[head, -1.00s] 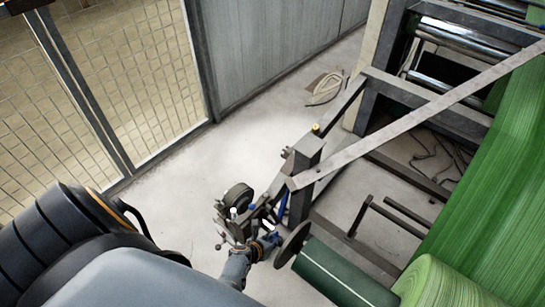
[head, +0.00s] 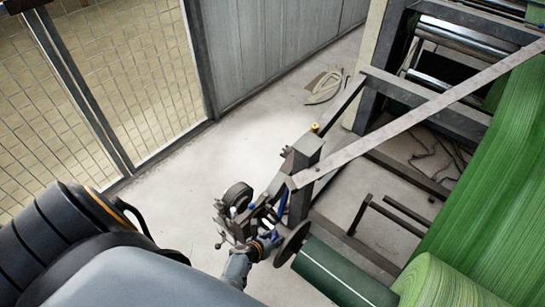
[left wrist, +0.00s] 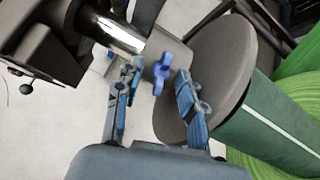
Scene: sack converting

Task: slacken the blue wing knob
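The blue wing knob (left wrist: 161,73) sits on a grey cylindrical part beside a large dark disc in the left wrist view. My left gripper (left wrist: 158,76) has its two blue-grey fingers spread, one on each side of the knob. Gaps show between the fingers and the knob, so it is not gripped. In the head view my left gripper (head: 269,241) is small, at the roll stand near the disc. I cannot make out the knob clearly there. My right gripper is not in view.
The dark disc (left wrist: 205,78) and a green roll core (head: 340,271) lie close to the right of my left gripper. A black bracket with a ball-ended lever (left wrist: 26,88) is at left. A mesh fence (head: 140,80) stands behind. Pale floor (head: 180,200) is clear between them.

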